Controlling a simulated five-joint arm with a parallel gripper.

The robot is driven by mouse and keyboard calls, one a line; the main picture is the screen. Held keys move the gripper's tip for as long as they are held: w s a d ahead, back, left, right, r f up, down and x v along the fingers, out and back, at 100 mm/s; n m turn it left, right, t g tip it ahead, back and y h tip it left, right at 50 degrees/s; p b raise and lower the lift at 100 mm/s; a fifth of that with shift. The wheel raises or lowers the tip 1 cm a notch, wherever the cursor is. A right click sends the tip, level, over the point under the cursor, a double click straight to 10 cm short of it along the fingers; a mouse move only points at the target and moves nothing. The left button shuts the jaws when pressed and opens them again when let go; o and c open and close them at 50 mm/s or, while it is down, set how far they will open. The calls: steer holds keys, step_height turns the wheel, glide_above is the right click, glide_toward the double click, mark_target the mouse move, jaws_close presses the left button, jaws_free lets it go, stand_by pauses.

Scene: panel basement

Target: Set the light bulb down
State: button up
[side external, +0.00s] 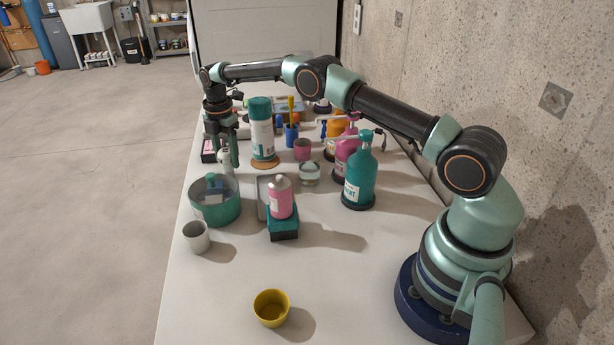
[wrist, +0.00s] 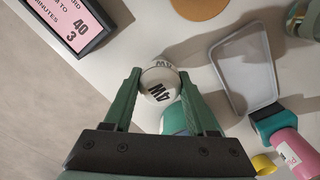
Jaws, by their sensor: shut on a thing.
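The light bulb, a white globe marked "4W", shows between my fingers in the wrist view (wrist: 159,85). In the side view the bulb (side external: 226,161) hangs at the fingertips, just behind the far rim of a green round tub as the picture shows it. My gripper (side external: 229,150) points down and is shut on the bulb; its green fingers sit on either side of it in the wrist view (wrist: 160,76). Whether the bulb touches anything below cannot be told. The green tub (side external: 215,214) holds small blue and grey items, and part of it shows below the bulb in the wrist view.
A grey tray (wrist: 246,66) lies to the right of the bulb, near a pink bottle (side external: 280,198) on a teal block. A display (wrist: 70,22) is at upper left. A tall white-and-teal can (side external: 262,135) stands nearby. A white cup (side external: 196,237) and yellow cup (side external: 271,307) are nearer.

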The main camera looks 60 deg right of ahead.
steer(key=o, duration=1.5)
steer(key=shift+c, duration=0.2)
step_height(320, 180, up, 11)
steer(key=shift+w+f, duration=0.1)
steer(key=shift+f, duration=0.1)
steer(key=shift+r, duration=0.75)
steer(key=shift+r, duration=0.1)
